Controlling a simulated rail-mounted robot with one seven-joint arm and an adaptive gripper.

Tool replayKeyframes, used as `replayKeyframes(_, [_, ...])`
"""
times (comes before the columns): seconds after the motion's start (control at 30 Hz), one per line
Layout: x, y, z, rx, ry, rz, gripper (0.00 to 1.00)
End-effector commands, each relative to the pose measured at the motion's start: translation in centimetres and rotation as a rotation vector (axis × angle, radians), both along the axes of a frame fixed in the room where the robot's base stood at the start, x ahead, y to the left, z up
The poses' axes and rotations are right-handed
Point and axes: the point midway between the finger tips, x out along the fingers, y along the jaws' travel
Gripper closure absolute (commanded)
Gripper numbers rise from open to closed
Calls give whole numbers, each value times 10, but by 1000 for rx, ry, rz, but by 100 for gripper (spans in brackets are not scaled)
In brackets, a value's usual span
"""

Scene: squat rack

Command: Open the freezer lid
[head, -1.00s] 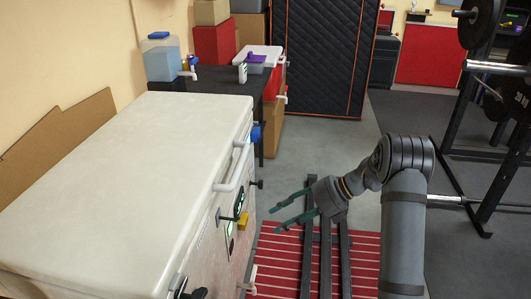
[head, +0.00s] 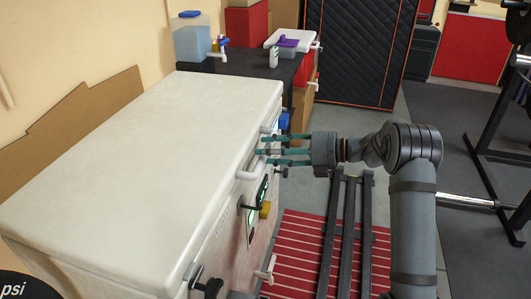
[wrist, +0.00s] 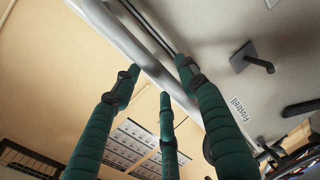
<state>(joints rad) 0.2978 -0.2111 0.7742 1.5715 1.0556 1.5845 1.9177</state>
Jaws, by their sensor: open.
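The white chest freezer (head: 216,225) stands on the left of the head view with its lid (head: 140,150) shut. A pale handle (head: 249,172) sticks out from the lid's front edge. My gripper (head: 264,151) has three green fingers, spread open and pointing left at this handle. The fingertips are at or very near the handle; I cannot tell if they touch it. In the wrist view the open fingers of my gripper (wrist: 160,85) reach up towards a pale diagonal bar or edge (wrist: 150,68), with the freezer front (wrist: 225,25) to the right.
A black latch (head: 207,287) and a yellow part (head: 265,210) project from the freezer front. A dark table (head: 240,65) with a blue-capped jug (head: 191,40) stands behind. Dark metal beams (head: 347,230) lie over a red striped mat (head: 300,240). A rack (head: 490,170) stands at right.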

Motion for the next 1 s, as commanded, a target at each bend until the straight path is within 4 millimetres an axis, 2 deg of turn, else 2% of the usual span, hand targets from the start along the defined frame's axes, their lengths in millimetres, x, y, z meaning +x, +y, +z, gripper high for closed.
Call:
replayKeyframes(0.13, [3,10,-3,-1,0,-1,57])
replayKeyframes(0.43, [3,13,-3,-1,-1,-1,57])
replayKeyframes(1.0, [3,13,-3,-2,0,0,90])
